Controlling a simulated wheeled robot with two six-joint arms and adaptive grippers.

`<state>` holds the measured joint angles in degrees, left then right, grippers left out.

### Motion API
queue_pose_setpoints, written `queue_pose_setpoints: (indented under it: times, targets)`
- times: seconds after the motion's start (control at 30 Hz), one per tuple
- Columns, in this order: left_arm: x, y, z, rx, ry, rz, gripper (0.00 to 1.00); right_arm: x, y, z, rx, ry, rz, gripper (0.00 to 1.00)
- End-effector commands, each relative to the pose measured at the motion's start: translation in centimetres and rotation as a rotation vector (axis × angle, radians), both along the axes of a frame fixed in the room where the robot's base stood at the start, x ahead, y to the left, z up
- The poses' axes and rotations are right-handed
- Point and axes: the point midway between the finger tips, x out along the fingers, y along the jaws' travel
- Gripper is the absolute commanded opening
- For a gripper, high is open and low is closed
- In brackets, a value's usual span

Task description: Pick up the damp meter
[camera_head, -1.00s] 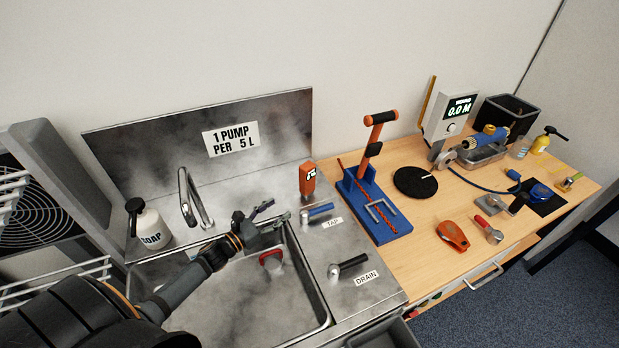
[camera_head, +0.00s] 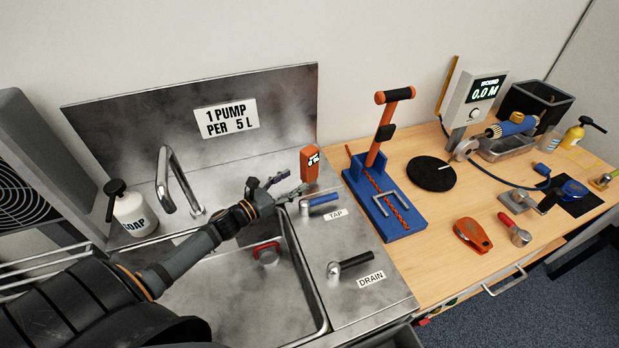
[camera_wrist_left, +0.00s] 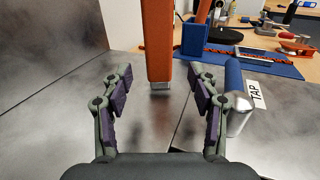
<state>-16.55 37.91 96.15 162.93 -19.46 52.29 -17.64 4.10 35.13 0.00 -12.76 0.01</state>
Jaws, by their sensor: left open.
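The damp meter, which I take to be the upright orange device with a small dark display (camera_head: 309,163), stands on the steel counter near the splashback, behind the blue-handled tap lever (camera_head: 322,202). In the left wrist view its orange body (camera_wrist_left: 158,40) is straight ahead, with a grey tip at its lower end; its top is cut off. My left gripper (camera_head: 292,184) is open and empty, just short of the meter. In the wrist view its fingers (camera_wrist_left: 160,76) lie either side of the meter's line, with the meter beyond the tips. My right gripper is not in view.
The tap lever (camera_wrist_left: 234,95) is close beside the right finger. The curved faucet (camera_head: 178,180) and soap bottle (camera_head: 133,215) stand left. The sink basin (camera_head: 225,295) lies below my arm. A blue stand with an orange post (camera_head: 383,200) is to the right.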

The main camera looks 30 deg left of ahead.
Motion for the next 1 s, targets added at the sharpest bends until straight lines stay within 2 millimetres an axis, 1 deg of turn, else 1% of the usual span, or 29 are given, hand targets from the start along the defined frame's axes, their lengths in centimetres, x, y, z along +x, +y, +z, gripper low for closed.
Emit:
queue_pose_setpoints:
  times: [0.03, 0.1, 0.2, 0.37, 0.47, 0.6, 0.73, 0.83, 1.0]
  targets:
    - [0.8, -0.2, 0.3, -0.004, -0.004, 0.004, 0.60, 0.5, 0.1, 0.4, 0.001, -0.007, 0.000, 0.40]
    - [1.5, -0.4, 0.3, -0.004, -0.004, 0.004, 0.60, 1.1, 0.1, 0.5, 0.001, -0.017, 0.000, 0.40]
    - [2.1, -0.6, 0.3, -0.003, -0.001, 0.003, 0.60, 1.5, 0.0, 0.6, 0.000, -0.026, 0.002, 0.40]
    - [2.4, -0.7, 0.2, -0.003, 0.002, 0.003, 0.60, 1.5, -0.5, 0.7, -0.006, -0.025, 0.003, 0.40]
    - [2.9, -0.9, 0.7, -0.004, -0.001, 0.005, 0.60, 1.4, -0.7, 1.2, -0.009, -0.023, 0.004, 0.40]
    - [5.2, -1.6, 1.5, -0.007, -0.001, 0.006, 0.60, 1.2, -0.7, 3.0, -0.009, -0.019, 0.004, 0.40]
    - [6.9, -2.1, 1.1, -0.005, 0.001, 0.005, 0.60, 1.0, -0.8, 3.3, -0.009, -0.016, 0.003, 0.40]
    - [7.3, -2.4, 0.8, -0.003, 0.001, 0.003, 0.60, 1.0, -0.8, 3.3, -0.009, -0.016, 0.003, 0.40]
    - [7.3, -2.4, 0.7, -0.002, 0.002, 0.003, 0.60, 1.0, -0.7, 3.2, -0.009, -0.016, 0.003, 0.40]
